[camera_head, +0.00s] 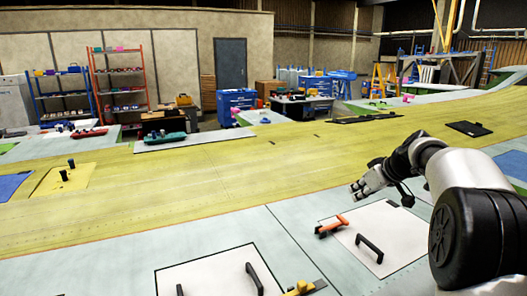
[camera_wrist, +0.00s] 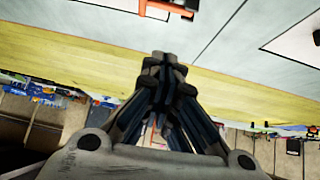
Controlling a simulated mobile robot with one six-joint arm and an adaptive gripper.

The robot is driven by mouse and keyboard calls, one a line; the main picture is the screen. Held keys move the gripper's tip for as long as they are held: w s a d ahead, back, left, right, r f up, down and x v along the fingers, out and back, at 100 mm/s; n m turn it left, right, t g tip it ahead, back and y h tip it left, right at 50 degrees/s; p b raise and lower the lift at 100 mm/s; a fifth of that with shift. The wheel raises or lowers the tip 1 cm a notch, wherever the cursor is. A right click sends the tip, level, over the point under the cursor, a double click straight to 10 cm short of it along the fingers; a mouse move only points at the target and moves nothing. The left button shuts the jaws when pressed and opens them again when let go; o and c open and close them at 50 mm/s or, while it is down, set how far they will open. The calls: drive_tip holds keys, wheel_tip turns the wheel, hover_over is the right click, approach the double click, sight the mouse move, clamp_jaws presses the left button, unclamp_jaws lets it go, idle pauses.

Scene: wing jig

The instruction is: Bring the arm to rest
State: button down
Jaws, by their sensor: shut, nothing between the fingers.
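My arm reaches in from the right edge in the head view, with my gripper (camera_head: 361,187) held above the wing's surface and pointing left. In the wrist view my gripper (camera_wrist: 165,68) has its dark fingers drawn together, with nothing between them. The gripper is apart from the things around it. The long yellow and pale green wing surface (camera_head: 220,183) spreads under the arm.
An orange-handled tool (camera_head: 332,226) lies on a white panel below the gripper. Black handles (camera_head: 369,248) stand up from the white panels. A yellow block (camera_head: 300,288) sits at the front edge. Shelves (camera_head: 120,88) and blue cabinets (camera_head: 237,103) stand far behind.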

drive_tip(key=s+a+r+m+g+h, duration=0.1)
drive_tip(key=s+a+r, duration=0.1)
drive_tip(key=s+a, duration=0.7)
drive_tip(key=s+a+r+m+g, duration=0.15)
drive_tip(key=s+a, duration=0.35)
drive_tip(key=s, duration=0.8)
drive_tip(key=s+a+f+m+h, duration=0.1)
drive_tip(key=s+f, duration=0.3)
drive_tip(key=s, duration=0.7)
drive_tip(key=s+a+f+m, duration=0.1)
drive_tip(key=s+f, duration=0.3)
drive_tip(key=s, duration=0.7)
drive_tip(key=shift+s+a+f+g+h, duration=0.2)
drive_tip(key=shift+s+a+g+h, duration=0.1)
drive_tip(key=shift+g+h, duration=0.15)
